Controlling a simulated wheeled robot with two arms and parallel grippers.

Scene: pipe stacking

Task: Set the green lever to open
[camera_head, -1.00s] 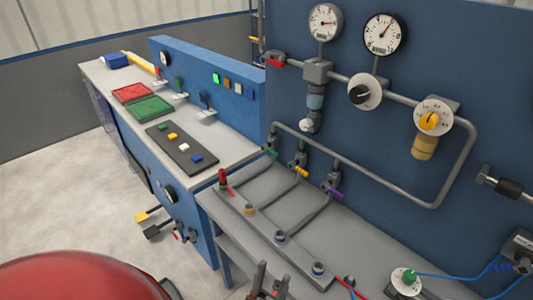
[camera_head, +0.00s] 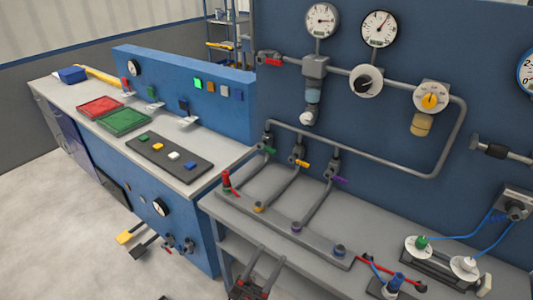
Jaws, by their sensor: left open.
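The green lever (camera_head: 268,150) sits on the leftmost of three small valves under the grey pipe on the blue panel. It is small and points down to the right. A yellow lever (camera_head: 302,163) and a purple lever (camera_head: 340,180) are on the valves to its right. My left gripper (camera_head: 275,254) is at the bottom, in front of the bench's front edge, its two dark fingers apart and nothing between them. It is well below the green lever and apart from it. My right gripper is not in view.
The grey bench (camera_head: 232,203) carries a rail with a red-handled fitting (camera_head: 226,181) at its left end. Gauges (camera_head: 379,28) and knobs (camera_head: 366,81) are on the panel above. Blue cables and white fittings (camera_head: 418,246) stand at the right.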

